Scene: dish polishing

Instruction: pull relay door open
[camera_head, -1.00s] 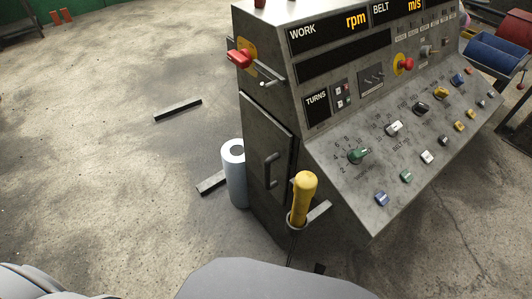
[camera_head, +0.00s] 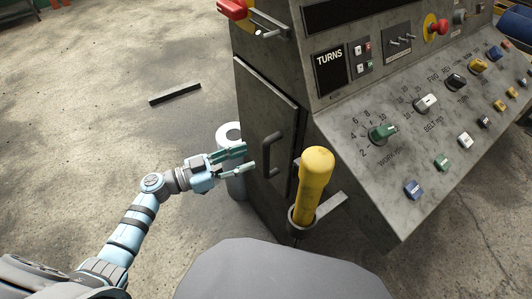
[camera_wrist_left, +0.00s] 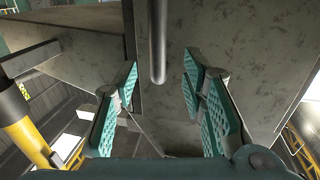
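The relay door (camera_head: 262,106) is a grey panel on the left side of the control console, and it looks shut. Its dark bar handle (camera_head: 272,156) stands out from the panel. My left gripper (camera_head: 248,160) is just left of the handle, with its teal fingers apart and pointing at it. In the left wrist view the handle (camera_wrist_left: 158,42) comes down from the top, in line with the gap between the open fingers (camera_wrist_left: 162,75). Nothing is gripped. I cannot tell whether the handle's end is between the fingertips. My right gripper is in neither view.
A yellow-handled tool (camera_head: 316,180) stands in a ring holder right of the door, close to the handle. A white roll (camera_head: 229,133) stands behind my left gripper. A red switch (camera_head: 233,9) with a metal lever sits above the door. The floor at left is mostly clear.

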